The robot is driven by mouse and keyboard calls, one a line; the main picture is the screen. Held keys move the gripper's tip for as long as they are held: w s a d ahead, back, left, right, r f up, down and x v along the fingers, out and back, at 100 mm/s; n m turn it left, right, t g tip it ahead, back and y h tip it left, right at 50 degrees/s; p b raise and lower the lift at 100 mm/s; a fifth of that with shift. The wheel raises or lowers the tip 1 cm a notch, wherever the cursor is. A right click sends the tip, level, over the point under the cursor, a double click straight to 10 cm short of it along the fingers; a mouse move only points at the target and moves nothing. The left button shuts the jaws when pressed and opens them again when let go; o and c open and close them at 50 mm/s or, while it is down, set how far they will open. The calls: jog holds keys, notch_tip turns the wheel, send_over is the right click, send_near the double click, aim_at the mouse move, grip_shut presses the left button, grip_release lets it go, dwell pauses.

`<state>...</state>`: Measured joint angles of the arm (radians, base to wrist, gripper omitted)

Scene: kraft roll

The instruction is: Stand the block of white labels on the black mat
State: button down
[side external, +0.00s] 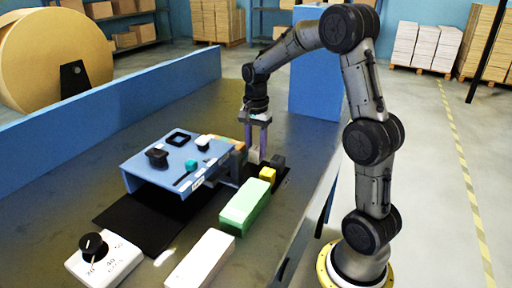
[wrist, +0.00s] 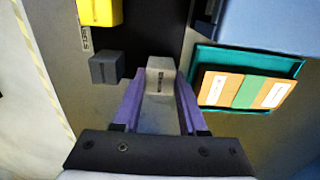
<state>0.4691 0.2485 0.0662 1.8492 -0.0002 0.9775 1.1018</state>
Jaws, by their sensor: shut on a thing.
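The block of white labels (wrist: 160,82) is a small pale block with a dark mark, between my purple fingertips in the wrist view. My gripper (side external: 259,146) points down and is shut on it, to the right of the blue raised stand. In the side view the fingers partly hide the pale block (side external: 253,157). I cannot tell whether the block touches any surface.
A yellow block (side external: 268,174) and a dark grey block (wrist: 105,68) stand close by. A teal tray (wrist: 205,60) with card pieces is right of the gripper in the wrist view. The blue stand (side external: 150,178), a green-topped box (side external: 245,205) and a white box (side external: 203,258) are nearby.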

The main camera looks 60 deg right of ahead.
jog(key=shift+f, duration=0.65)
dwell(0.7)
jog(key=shift+c, duration=1.9)
grip_release()
notch_tip(320, 180, up, 14)
jog(key=s+a+r+n+t, duration=0.2)
jog(key=s+a+r, duration=0.1)
jog(key=a+r, duration=0.3)
jog(key=s+a+f+n+t, duration=0.1)
jog(key=s+a+n, duration=0.3)
jog(key=s+a, duration=0.35)
jog(key=s+a+f+n+t, duration=0.2)
jog(key=s+a+f+n, duration=0.2)
jog(key=s+f+n, duration=0.3)
notch_tip(320, 180, down, 2)
jog(key=n, duration=0.5)
jog(key=shift+s+t, duration=0.3)
